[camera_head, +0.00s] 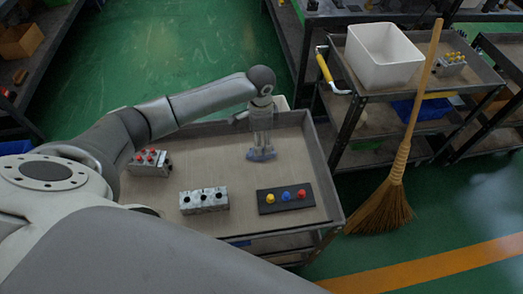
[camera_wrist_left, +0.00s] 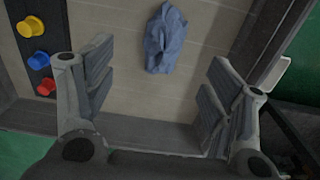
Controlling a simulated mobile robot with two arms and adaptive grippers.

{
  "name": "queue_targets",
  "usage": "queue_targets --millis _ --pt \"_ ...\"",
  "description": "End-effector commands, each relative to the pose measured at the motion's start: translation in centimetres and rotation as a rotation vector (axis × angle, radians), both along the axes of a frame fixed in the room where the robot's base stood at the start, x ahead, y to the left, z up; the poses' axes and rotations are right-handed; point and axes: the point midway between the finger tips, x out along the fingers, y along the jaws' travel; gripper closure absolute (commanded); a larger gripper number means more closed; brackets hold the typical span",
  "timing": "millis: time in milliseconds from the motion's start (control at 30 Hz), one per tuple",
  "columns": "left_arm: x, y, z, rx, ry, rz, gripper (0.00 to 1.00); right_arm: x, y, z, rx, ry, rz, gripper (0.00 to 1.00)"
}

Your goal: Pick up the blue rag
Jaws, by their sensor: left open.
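The blue rag (camera_wrist_left: 165,40) lies crumpled on the tan top of the cart (camera_head: 160,200). In the head view the rag (camera_head: 262,154) shows just below the fingertips of my left gripper (camera_head: 261,146), which points down from above. In the left wrist view the gripper (camera_wrist_left: 155,95) is open, with its two fingers wide apart. The rag sits between the finger lines but farther ahead, and nothing is between the pads. I cannot tell from the head view whether the fingertips touch the rag. My right gripper is not in view.
A black board with yellow, blue and red knobs (camera_head: 286,198) lies near the rag. A grey valve block (camera_head: 204,201) and a block with red knobs (camera_head: 149,163) stand to the left. The cart has a raised rim. A broom (camera_head: 388,200) leans against a second cart with a white bin (camera_head: 383,57).

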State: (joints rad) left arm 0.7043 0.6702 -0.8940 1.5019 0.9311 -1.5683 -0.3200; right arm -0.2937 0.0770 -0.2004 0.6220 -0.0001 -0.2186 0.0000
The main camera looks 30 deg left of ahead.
Motion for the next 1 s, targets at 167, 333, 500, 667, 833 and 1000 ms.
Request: queue_targets --millis 167,333,500,667,833,1000 --pt "0.1 0.0 -1.9 0.0 -0.001 0.002 0.24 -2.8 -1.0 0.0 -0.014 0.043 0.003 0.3" --pt "0.1 -0.1 -3.3 0.0 0.001 0.001 0.24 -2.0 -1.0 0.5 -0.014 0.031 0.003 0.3" --pt "0.3 -0.1 -5.7 0.002 0.001 0.002 0.24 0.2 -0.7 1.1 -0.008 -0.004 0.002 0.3" --pt "0.4 -0.2 -7.2 0.0 -0.002 0.0 0.24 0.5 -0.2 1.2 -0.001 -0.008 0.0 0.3" --pt "0.4 -0.1 -7.4 0.0 -0.002 0.0 0.24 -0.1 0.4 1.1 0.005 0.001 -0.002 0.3" --pt "0.4 -0.1 -7.4 0.0 -0.002 0.0 0.37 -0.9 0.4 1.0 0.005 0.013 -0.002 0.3"
